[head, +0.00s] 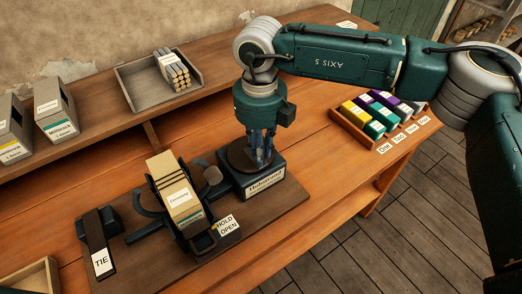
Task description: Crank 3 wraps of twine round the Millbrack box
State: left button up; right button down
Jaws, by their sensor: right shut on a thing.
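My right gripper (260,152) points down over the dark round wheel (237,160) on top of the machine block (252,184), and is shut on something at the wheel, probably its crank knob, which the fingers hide. A tan stack or box (174,182) with white labels stands tilted in the dark cradle left of the block; its small label is hard to read. A grey box with a label that seems to read Millbrack (57,112) stands on the raised shelf at the left. My left gripper is out of view.
A TIE lever (98,240) and a HOLD OPEN tag (227,225) flank the cradle on the dark base board. A grey tray (140,92) with tan rolls lies on the shelf. A wooden rack (350,127) of coloured blocks stands at right. Bench front is clear.

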jog(key=shift+a+r, duration=0.1)
jog(key=c, duration=1.6)
grip_release()
jog(key=shift+c, duration=0.2)
notch_tip(320, 180, up, 12)
